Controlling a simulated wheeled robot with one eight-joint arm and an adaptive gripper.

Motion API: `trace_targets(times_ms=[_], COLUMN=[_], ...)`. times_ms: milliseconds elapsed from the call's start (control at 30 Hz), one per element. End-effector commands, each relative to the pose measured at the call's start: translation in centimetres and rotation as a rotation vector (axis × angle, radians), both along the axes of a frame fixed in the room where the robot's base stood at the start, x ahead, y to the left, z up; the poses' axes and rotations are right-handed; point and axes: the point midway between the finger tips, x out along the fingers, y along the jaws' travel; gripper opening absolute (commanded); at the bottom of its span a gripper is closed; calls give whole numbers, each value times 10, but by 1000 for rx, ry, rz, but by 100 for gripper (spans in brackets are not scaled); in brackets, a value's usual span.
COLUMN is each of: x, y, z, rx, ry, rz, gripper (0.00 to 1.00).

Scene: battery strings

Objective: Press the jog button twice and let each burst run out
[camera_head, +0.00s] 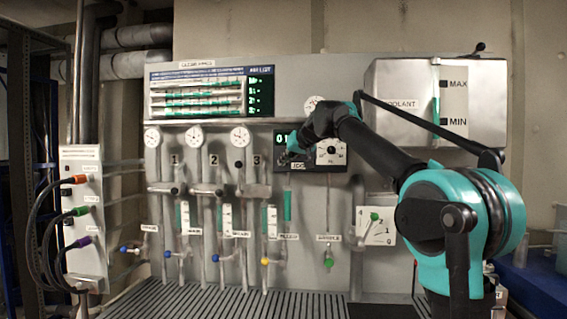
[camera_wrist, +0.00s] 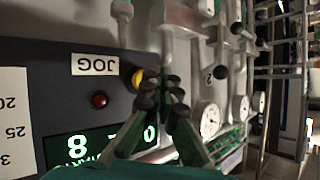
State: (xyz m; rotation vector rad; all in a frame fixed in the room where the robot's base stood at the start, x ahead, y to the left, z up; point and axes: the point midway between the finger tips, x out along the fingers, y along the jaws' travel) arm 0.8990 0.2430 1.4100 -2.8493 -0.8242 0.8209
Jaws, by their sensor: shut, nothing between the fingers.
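The dark jog panel (camera_head: 312,163) is right of the third gauge in the head view; my gripper (camera_head: 293,145) is in front of its left part and hides most of the green display (camera_head: 281,139). In the wrist view, the panel is turned over and shows the JOG label (camera_wrist: 95,65), a yellow button (camera_wrist: 138,77) and a red lamp (camera_wrist: 99,100). My gripper (camera_wrist: 162,88) is shut and empty, its fingertips beside the yellow button and partly covering it. I cannot tell whether they touch it. The display (camera_wrist: 78,147) is lit green, with an 8 readable and other digits partly hidden.
Three gauges (camera_head: 196,136) and several pipes with valve handles stand left of the panel. A metal coolant tank (camera_head: 401,95) with MAX and MIN marks is at upper right. A numbered selector (camera_head: 375,222) sits below right. A cable box (camera_head: 84,190) stands at left.

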Motion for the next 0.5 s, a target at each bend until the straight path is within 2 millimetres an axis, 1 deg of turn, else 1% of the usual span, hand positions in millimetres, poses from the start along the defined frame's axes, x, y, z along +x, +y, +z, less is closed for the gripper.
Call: trace_targets(times_ms=[500], x=[9], y=[0], z=[0], rx=[0], ry=[0], rz=[0], gripper=[0])
